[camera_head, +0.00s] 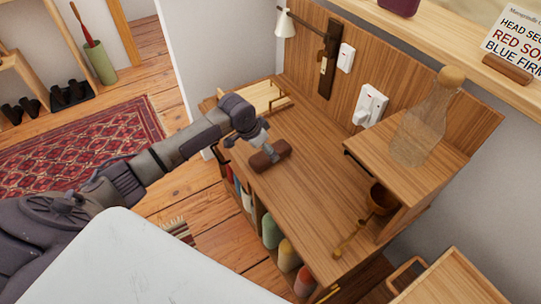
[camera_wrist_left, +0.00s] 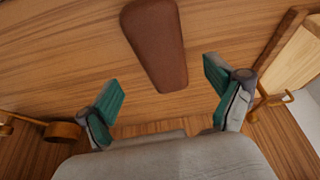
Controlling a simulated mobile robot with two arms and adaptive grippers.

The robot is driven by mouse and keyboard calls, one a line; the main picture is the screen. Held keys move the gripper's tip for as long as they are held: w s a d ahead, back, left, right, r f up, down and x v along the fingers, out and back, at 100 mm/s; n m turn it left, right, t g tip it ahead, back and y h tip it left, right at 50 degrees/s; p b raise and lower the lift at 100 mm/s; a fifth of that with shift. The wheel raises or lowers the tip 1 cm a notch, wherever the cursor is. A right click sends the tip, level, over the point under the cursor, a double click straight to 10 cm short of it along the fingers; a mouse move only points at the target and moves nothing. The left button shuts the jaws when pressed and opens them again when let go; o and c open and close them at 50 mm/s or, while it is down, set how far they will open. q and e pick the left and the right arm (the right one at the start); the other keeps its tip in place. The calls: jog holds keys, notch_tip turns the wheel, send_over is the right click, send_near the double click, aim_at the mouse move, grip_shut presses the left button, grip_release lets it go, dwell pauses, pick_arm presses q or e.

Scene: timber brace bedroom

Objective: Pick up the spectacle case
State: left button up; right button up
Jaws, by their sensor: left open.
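The spectacle case (camera_head: 270,155) is a brown, rounded, elongated case lying on the wooden desk top (camera_head: 305,185), near its left front edge. In the left wrist view the case (camera_wrist_left: 157,45) lies ahead of the fingers, at the upper middle, apart from both. My left gripper (camera_head: 258,143) is just above and beside the case in the head view. Its two green-padded fingers (camera_wrist_left: 160,100) are spread wide with nothing between them. My right gripper is in neither view.
A wooden tray (camera_head: 287,101) sits behind the case. A raised shelf (camera_head: 440,165) holds a glass bottle (camera_head: 422,125); a brown cup (camera_head: 381,198) and a wooden spoon-like item (camera_head: 348,240) are at the right. The desk's middle is clear.

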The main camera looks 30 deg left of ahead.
pick_arm(q)
jog(key=x, duration=0.4)
jog(key=shift+w+a+f, duration=0.15)
jog(key=shift+w+f, duration=0.1)
jog(key=shift+c, duration=0.2)
jog(key=c, duration=1.2)
jog(key=shift+r, duration=0.1)
jog(key=shift+c, duration=0.2)
